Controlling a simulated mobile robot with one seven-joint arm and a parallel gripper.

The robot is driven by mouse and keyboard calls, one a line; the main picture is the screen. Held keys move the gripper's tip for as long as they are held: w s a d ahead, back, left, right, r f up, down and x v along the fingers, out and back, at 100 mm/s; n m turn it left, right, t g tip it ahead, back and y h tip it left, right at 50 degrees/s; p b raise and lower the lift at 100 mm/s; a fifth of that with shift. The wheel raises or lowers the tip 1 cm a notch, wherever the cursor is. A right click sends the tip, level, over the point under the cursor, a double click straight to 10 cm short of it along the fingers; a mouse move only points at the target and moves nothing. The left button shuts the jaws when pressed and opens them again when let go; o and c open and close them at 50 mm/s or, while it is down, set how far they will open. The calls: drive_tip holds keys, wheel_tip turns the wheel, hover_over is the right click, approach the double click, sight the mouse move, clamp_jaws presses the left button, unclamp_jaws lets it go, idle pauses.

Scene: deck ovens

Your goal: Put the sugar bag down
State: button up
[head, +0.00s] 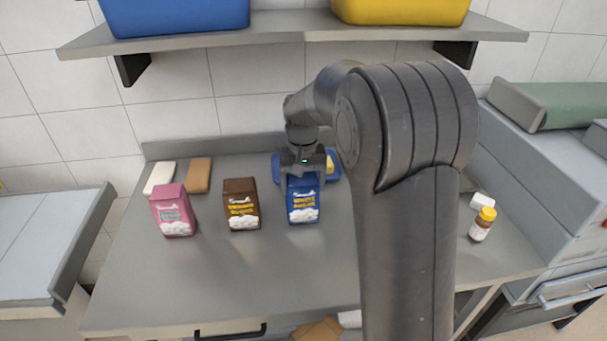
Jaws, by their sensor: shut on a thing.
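A blue sugar bag (303,202) with white lettering stands upright at the middle of the metal table (190,280). My gripper (302,172) is above it and shut on its top. The fingertips are partly hidden, and I cannot tell whether the bag's base touches the table. A brown sugar bag (241,205) stands to its left, and a pink bag (173,212) stands farther left.
A blue tray (277,168) with something yellow is partly hidden behind my gripper. White (159,178) and brown (199,175) blocks lie at the back left. A yellow-capped jar (482,226) stands at right. The table front is clear; a shelf (290,28) hangs above.

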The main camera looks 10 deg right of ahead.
idle(0.3)
drive_tip(key=o, duration=2)
drive_tip(key=shift+f, duration=0.15)
drive_tip(key=shift+o, duration=0.2)
wheel_tip(320, 180, up, 12)
drive_tip(key=s+d+r+t, duration=0.1)
drive_tip(key=s+d+r, duration=0.1)
drive_tip(key=s, duration=0.5)
drive_tip(key=s+d+r+t, duration=0.2)
drive_tip(key=s, duration=0.5)
drive_tip(key=s+d+f+t, duration=0.1)
drive_tip(key=s+f, duration=0.1)
drive_tip(key=s, duration=0.5)
drive_tip(key=s+d+f+t, duration=0.1)
drive_tip(key=s+f, duration=0.1)
drive_tip(key=s, duration=0.6)
drive_tip(key=shift+f+t, duration=0.3)
drive_tip(key=shift+f, duration=0.1)
drive_tip(key=shift+s, duration=0.1)
